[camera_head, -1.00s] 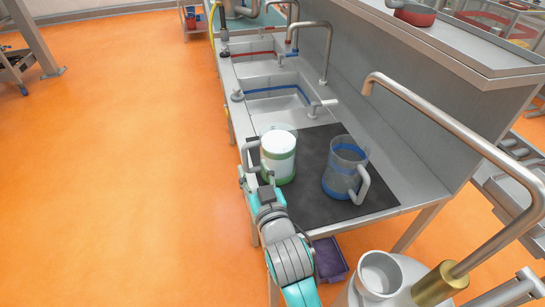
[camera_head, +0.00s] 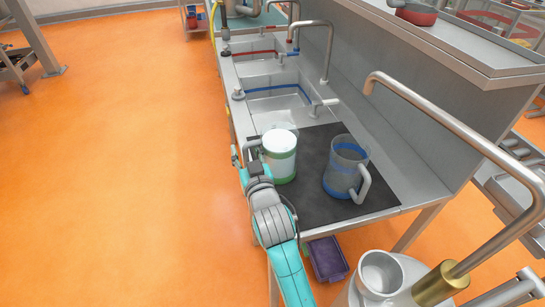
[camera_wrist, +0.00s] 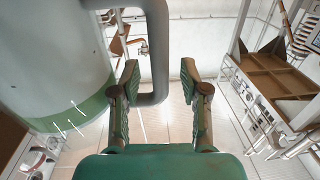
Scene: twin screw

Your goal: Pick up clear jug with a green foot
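The clear jug with a green foot (camera_head: 280,160) stands upright on the dark mat, with whitish contents and its handle on the left. In the wrist view its wall and green band (camera_wrist: 58,60) fill the left side, and its grey handle (camera_wrist: 157,50) comes down between my finger tips in the picture. My gripper (camera_wrist: 159,69) is open, with a finger on each side of the handle's lower bend. Contact with the handle does not show. In the head view my gripper (camera_head: 241,166) is at the jug's left, by the handle and partly hidden by my arm.
A second clear jug with blue bands (camera_head: 345,168) stands to the right on the same dark mat (camera_head: 310,202). Sinks with taps (camera_head: 275,92) lie behind. A tall bent metal pipe (camera_head: 450,135) rises at the right. The orange floor at left is clear.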

